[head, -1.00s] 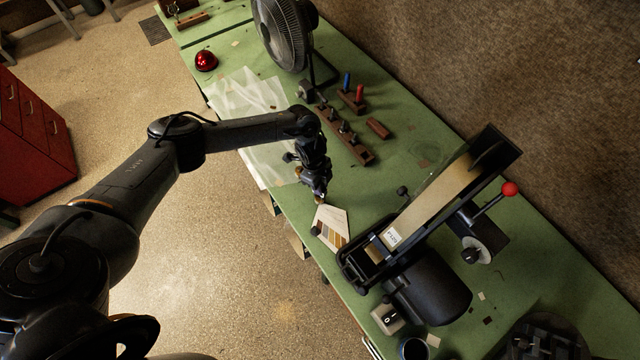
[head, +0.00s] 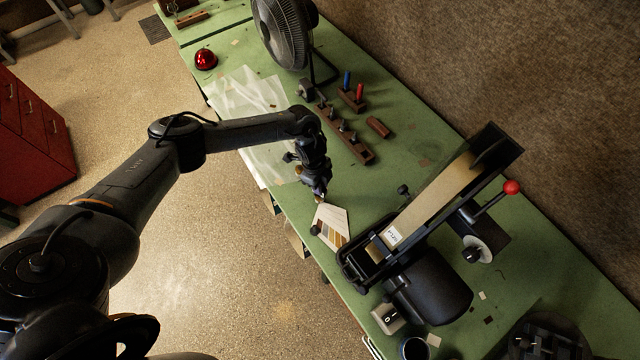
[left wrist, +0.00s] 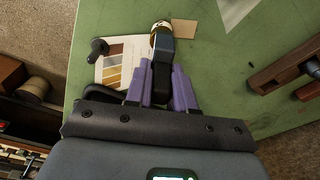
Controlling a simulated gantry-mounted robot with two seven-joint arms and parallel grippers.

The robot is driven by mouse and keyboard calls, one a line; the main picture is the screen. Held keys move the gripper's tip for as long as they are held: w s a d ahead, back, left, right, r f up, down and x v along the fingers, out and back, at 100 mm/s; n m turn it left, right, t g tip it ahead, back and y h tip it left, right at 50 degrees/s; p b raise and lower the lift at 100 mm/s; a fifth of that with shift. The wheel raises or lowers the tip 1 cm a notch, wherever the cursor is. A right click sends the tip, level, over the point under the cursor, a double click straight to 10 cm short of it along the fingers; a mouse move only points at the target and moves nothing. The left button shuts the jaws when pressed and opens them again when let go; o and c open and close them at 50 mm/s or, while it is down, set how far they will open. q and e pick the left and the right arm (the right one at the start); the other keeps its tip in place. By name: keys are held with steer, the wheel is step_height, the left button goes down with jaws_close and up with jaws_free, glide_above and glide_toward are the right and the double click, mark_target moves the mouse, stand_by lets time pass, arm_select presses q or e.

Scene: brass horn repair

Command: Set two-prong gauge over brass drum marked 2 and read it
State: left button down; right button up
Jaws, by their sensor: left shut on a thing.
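My left gripper (head: 318,192) is low over the green bench, beside a colour-swatch card. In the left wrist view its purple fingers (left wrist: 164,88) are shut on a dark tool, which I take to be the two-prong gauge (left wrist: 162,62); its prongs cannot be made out. At the tool's far end is a small round brass-and-pale piece (left wrist: 160,30), perhaps a brass drum. Whether the tool sits over it or only in front of it, I cannot tell. No number 2 and no gauge reading are legible. My right gripper is not in view.
The swatch card (head: 331,226) lies at the bench's front edge with a small black knob (head: 315,230) beside it. A belt sander (head: 430,225) stands to the right. Wooden holders (head: 345,137), a fan (head: 284,35) and a red dome (head: 206,60) are farther back.

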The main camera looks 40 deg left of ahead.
arm_select(q)
steer(key=shift+r, duration=0.1)
steer(key=shift+r+p, duration=2.35)
steer(key=shift+r, duration=0.05)
